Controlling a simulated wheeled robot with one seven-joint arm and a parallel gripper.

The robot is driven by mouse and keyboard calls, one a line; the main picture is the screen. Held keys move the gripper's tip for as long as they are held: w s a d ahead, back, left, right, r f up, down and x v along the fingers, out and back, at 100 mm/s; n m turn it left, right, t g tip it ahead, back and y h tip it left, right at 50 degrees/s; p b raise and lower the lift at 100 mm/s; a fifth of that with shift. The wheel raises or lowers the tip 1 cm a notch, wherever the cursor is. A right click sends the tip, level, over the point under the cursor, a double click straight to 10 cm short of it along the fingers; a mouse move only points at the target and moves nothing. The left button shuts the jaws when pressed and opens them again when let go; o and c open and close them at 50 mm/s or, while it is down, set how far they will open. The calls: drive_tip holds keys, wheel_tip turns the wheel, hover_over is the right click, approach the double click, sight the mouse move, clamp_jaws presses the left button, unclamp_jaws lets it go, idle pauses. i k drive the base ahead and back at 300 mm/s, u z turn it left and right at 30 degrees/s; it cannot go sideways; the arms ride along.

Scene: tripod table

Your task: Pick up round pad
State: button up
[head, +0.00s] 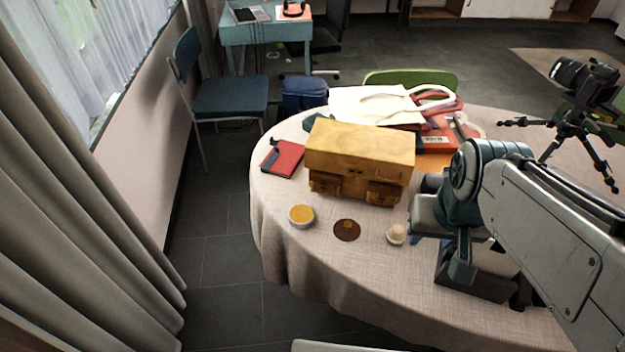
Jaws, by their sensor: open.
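A flat dark brown round pad (347,232) lies on the cloth-covered round table (330,270), in front of a wooden chest. A small yellowish-brown patch or lump shows in its middle; I cannot tell which. My gripper (440,243) is over the table to the right of the pad, apart from it. It is open, and I see nothing held in it. My own arm partly hides the gripper and the table around it.
A yellow-topped round tin (302,215) is left of the pad, and a small pale cup-like object (396,235) is right of it. The wooden chest (360,147) stands behind. A red book (283,158) lies back left. The table's front left is clear.

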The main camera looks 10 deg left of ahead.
sight(396, 236)
drive_tip(key=k, duration=0.5)
drive_tip(key=u, duration=1.45)
drive_tip(key=i, duration=1.3)
drive_tip(key=z, duration=2.75)
